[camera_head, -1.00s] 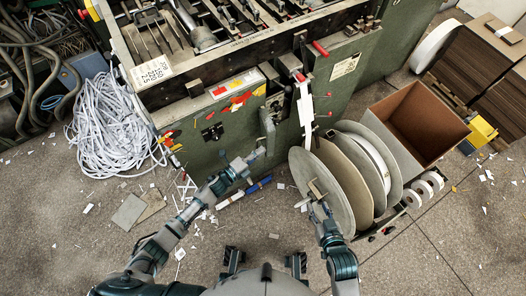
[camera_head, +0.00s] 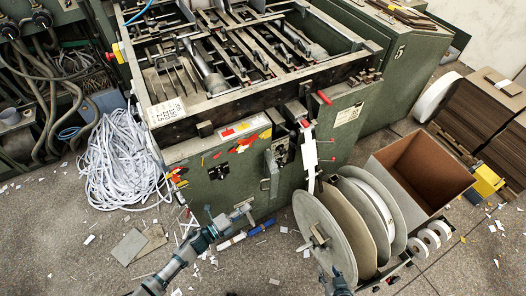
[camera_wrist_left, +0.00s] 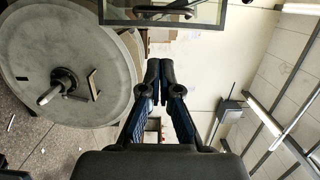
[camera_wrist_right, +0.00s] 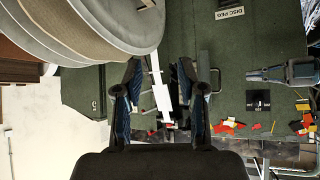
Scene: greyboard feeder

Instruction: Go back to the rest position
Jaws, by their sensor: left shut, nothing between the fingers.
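My left gripper (camera_head: 245,209) is in front of the green machine's front panel in the head view. In the left wrist view its two dark fingers (camera_wrist_left: 159,64) are together at the tips with nothing between them. My right gripper (camera_wrist_right: 158,72) shows in the right wrist view with its fingers spread apart and empty. A white upright bar on the machine shows behind the gap, and I see no contact with it. In the head view my right arm (camera_head: 338,284) comes in at the bottom edge, below the large grey disc; its fingers are hard to make out there.
The green machine (camera_head: 228,190) fills the middle. Large reel discs (camera_head: 323,215) stand right of centre, beside an open cardboard box (camera_head: 396,163). A heap of white strip (camera_head: 122,165) lies at left. Scraps litter the floor; the bottom foreground is fairly open.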

